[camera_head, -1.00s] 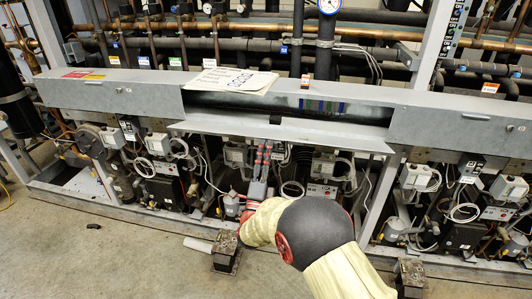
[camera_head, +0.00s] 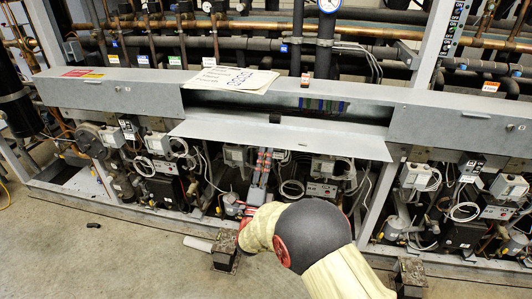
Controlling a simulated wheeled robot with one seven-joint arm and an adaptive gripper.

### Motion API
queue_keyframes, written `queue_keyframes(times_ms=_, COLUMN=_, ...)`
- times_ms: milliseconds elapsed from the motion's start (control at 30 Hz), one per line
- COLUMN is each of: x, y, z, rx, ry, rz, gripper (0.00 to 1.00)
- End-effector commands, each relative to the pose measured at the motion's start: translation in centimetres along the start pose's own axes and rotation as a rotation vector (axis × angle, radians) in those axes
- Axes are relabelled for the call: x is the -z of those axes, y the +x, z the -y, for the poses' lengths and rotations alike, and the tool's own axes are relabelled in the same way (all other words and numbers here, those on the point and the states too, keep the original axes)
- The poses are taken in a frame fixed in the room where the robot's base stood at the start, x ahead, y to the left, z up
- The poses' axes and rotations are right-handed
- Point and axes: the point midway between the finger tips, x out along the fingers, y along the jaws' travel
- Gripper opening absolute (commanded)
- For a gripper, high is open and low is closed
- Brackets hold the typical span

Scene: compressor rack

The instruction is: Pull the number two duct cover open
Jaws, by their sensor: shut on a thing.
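The duct cover (camera_head: 225,129) is the long grey panel in the middle of the horizontal duct. It is tilted outward and down, and a dark opening (camera_head: 345,106) shows behind its upper edge. A small black piece (camera_head: 275,118) sits near the cover's upper edge. My gripper (camera_head: 265,153) reaches up from below to the cover's front lower edge, left of its middle. It is shut on the cover's edge. The exact contact of the fingertips is small and partly hidden by the cover.
Closed grey covers flank the opening at left (camera_head: 130,93) and right (camera_head: 455,122). Papers (camera_head: 233,78) lie on the duct top. Compressors, cables and wiring fill the rack below. Two dark feet (camera_head: 225,252) (camera_head: 410,276) stand on the floor in front; open concrete lies at lower left.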

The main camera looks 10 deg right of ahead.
Motion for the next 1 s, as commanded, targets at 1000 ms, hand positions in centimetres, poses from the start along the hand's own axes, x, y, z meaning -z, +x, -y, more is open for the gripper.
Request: queue_keyframes(times_ms=1000, x=-0.1, y=-10.2, z=0.7, rx=0.014, ry=0.002, rz=0.0, gripper=0.05)
